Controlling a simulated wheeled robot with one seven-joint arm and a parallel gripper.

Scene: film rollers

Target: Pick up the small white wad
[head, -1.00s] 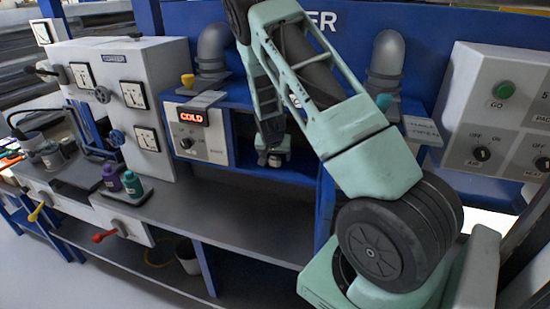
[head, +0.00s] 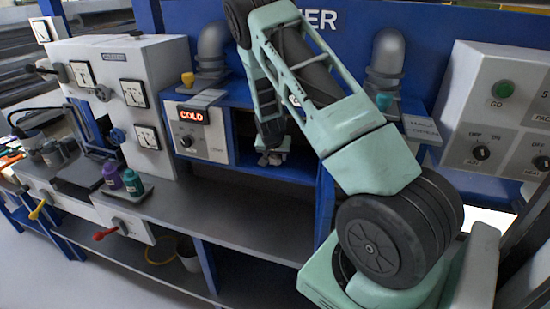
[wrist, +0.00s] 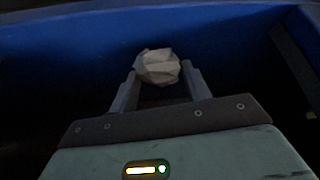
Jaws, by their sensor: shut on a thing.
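The small white wad (wrist: 157,66) is a crumpled, off-white lump. In the wrist view it sits between the two fingertips of my gripper (wrist: 160,78), which is shut on it. In the head view my gripper (head: 270,158) is inside the blue cubby to the right of the COLD display, with a pale shape at its fingers. The wad is too small and dark there to make out clearly.
The blue cubby walls (wrist: 215,35) stand close around my gripper. The COLD panel (head: 192,117) is just left of the opening. Purple and teal bottles (head: 132,182) stand on the grey counter (head: 235,205), which is mostly clear below the cubby.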

